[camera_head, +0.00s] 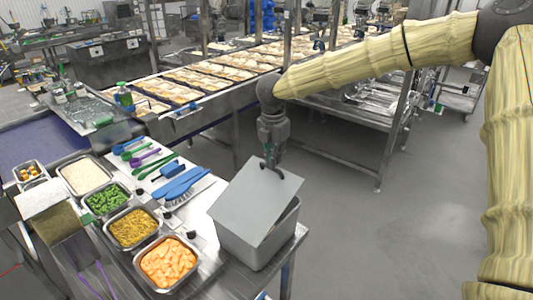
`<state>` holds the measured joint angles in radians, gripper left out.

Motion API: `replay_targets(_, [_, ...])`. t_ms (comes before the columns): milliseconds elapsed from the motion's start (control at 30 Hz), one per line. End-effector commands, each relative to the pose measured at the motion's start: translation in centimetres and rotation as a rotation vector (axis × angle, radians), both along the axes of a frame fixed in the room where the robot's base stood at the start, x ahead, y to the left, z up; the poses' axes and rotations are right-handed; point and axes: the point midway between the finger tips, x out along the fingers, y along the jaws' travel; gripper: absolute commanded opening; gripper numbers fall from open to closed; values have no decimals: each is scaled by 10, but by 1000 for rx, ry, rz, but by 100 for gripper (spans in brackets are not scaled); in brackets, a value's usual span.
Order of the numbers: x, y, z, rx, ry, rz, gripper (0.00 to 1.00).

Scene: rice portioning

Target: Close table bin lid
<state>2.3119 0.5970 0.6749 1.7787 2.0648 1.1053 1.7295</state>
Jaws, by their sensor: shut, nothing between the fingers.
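The table bin (259,241) is a grey box at the right end of the steel table. Its flat grey lid (250,205) lies tilted over the top, with a dark gap along the right side where the rim (293,206) shows. My gripper (271,170) points down at the lid's far edge, close above or touching it; I cannot tell which. Its fingers are shut with nothing between them. A dark curved piece, perhaps a handle or part of the fingers, shows at the lid's back edge.
Left of the bin lie blue brushes (183,186) and coloured scoops (143,157). Pans of carrots (167,262), yellow food (132,228), green beans (107,199) and rice (85,176) line the table. A conveyor with trays (207,78) runs behind. Open floor lies to the right.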

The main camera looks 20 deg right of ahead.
Motion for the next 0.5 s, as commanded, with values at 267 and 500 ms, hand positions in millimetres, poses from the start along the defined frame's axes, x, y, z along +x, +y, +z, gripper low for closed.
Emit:
replay_targets(267, [14,-18,-42,-2,-2,1,0])
replay_targets(500, [20,-27,-66,-2,-1,1,0])
